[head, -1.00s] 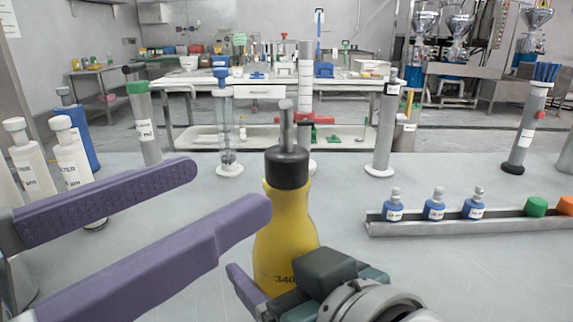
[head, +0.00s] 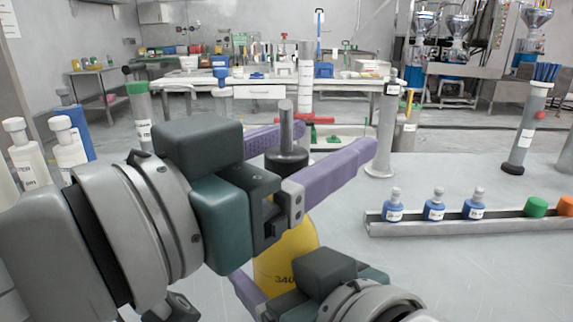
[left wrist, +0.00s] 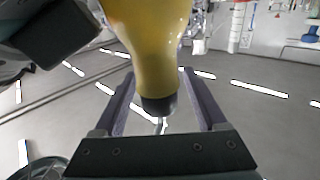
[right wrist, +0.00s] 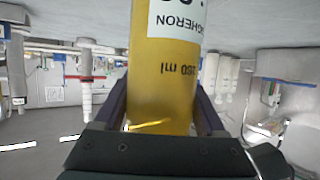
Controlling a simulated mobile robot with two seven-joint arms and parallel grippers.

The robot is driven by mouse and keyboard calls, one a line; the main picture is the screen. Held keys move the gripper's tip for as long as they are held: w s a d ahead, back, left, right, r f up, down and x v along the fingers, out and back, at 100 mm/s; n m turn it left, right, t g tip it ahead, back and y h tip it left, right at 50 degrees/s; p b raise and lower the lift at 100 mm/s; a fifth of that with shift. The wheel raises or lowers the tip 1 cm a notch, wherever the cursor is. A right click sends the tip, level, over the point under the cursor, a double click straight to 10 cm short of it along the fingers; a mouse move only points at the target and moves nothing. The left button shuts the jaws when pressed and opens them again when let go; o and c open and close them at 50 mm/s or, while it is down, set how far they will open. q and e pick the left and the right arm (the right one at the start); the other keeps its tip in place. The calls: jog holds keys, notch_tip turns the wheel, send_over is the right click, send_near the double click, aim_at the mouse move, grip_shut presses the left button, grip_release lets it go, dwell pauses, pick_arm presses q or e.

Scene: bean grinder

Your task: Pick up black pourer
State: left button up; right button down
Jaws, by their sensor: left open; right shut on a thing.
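The black pourer (head: 286,158) is a dark cap with a grey spout on top of a yellow bottle (head: 283,258) that stands upright. In the left wrist view the pourer (left wrist: 158,104) shows between the open fingers. My left gripper (head: 318,160) is open, with one purple finger in front of the pourer and one behind it. I cannot tell whether the fingers touch it. My right gripper (right wrist: 165,108) is shut on the lower body of the yellow bottle, which also shows in the right wrist view (right wrist: 165,75). My left wrist hides part of the bottle.
A metal rail (head: 470,226) with several small blue bottles lies to the right on the grey table (head: 440,282). Grey cylinders (head: 384,135) stand toward the back. White bottles (head: 28,150) stand at the far left. The table's front right is clear.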

pick_arm(q)
jog(key=shift+c, duration=0.2)
grip_shut()
dwell(0.5)
